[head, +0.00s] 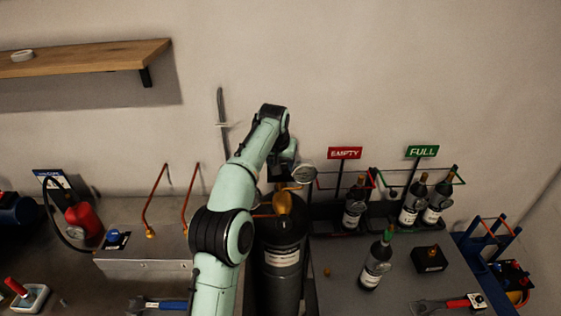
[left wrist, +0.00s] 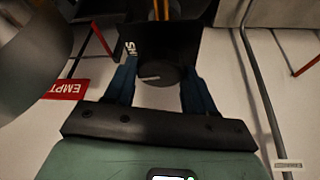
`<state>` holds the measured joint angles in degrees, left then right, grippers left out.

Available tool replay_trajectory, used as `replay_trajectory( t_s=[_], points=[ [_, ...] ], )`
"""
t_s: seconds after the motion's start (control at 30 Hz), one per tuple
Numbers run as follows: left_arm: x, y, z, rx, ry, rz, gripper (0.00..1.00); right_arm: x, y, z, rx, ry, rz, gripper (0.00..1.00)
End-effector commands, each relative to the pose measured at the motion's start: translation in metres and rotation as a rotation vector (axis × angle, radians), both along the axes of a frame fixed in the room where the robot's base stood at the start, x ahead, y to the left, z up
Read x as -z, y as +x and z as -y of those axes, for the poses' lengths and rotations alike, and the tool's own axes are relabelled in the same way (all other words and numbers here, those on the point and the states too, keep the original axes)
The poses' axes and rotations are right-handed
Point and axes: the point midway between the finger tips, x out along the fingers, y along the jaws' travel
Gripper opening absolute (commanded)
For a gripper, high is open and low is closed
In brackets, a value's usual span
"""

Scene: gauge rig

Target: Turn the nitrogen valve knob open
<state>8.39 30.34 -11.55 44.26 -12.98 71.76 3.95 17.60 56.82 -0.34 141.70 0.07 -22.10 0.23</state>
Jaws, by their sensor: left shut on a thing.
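A dark round knob (left wrist: 158,74) with a white pointer line shows in the left wrist view, on a dark plate (left wrist: 182,40) with partly hidden white letters. My left gripper (left wrist: 158,88) has one blue finger on each side of the knob and is shut on it. In the head view my left gripper (head: 283,174) is above the brass valve top (head: 283,203) of a dark gas cylinder (head: 282,275). The arm hides the knob there. A round gauge (head: 304,174) shows beside the gripper. My right gripper is not in view.
Red EMPTY (head: 344,153) and green FULL (head: 422,151) signs stand at right near several bottles. One bottle (head: 376,262) stands forward on the right bench. Copper tubes (head: 153,200) rise from the left bench. A wooden shelf (head: 85,59) hangs at upper left.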

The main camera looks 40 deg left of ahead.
Motion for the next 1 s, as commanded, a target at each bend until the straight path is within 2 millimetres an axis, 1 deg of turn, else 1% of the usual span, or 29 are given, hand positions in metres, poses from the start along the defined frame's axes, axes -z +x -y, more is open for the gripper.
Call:
replay_trajectory(
  t_s=[0.03,0.3,0.5,0.73,1.0],
  points=[
    [-0.002,0.001,0.001,-0.034,0.000,-0.002,0.24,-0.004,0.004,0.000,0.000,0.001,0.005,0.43],
    [-0.003,0.002,0.002,-0.242,0.000,-0.001,0.24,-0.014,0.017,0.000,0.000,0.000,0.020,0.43],
    [-0.001,0.002,0.002,-0.361,0.001,0.001,0.24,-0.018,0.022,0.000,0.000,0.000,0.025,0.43],
    [-0.001,0.002,0.002,-0.440,0.001,0.001,0.24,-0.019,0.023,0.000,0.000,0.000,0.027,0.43],
    [-0.001,0.002,0.002,-0.462,0.000,0.001,0.24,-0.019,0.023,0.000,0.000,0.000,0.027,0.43]
  ],
)
